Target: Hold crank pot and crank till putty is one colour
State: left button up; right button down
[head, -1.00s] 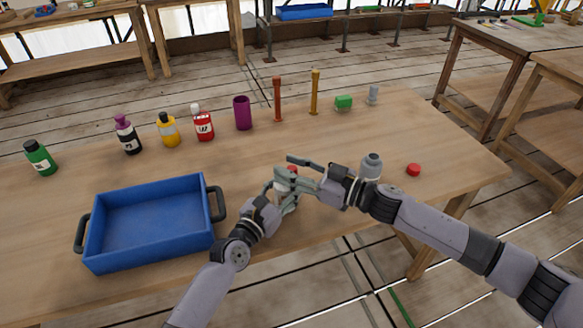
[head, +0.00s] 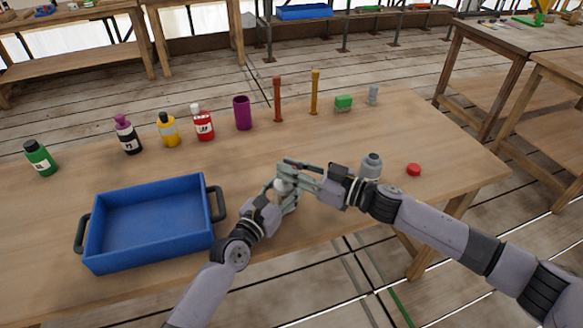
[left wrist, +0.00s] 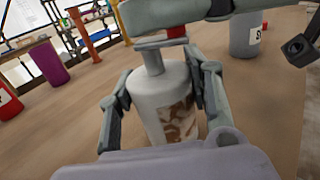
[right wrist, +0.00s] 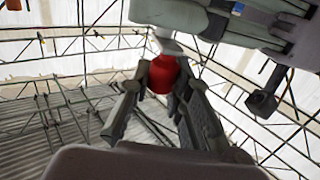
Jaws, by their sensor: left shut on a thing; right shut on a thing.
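The crank pot (left wrist: 158,92) is a pale grey pot standing upright on the table, with a narrow neck and a crank on top. In the left wrist view, its window shows putty (left wrist: 180,122) marbled in brown and off-white streaks. My left gripper (head: 280,194) is shut around the pot's body, one finger on each side. My right gripper (head: 298,170) is above the pot, shut on the red crank knob (right wrist: 162,74). In the head view the grippers hide most of the pot.
A blue tray (head: 150,255) is left of the pot. A grey bottle (head: 371,166) and a red cap (head: 414,169) are to the right. The table's near edge is close.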

jog(key=shift+a+t+h, duration=0.1)
jog(key=shift+t+h, duration=0.2)
jog(key=shift+t, duration=0.1)
jog(key=m+t+h, duration=0.2)
jog(key=m+t, duration=0.1)
jog(key=a+m+t+h, duration=0.1)
jog(key=h, duration=0.1)
jog(key=shift+s+m+t, duration=0.3)
jog(key=shift+s, duration=0.1)
jog(key=m+t+h, duration=0.1)
jog(key=m+h, duration=0.1)
jog(key=h, duration=0.1)
jog(key=m+t+h, duration=0.1)
jog(key=shift+a+r+t+h, duration=0.15)
jog(key=shift+a+t+h, duration=0.15)
jog(key=shift+h, duration=0.1)
jog(key=shift+d+m+h, duration=0.1)
jog(key=shift+m+h, duration=0.3)
jog(key=shift+w, duration=0.1)
jog(key=c, duration=1.4)
grip_release()
jog(key=shift+c, duration=0.2)
jog(key=shift+d, duration=0.1)
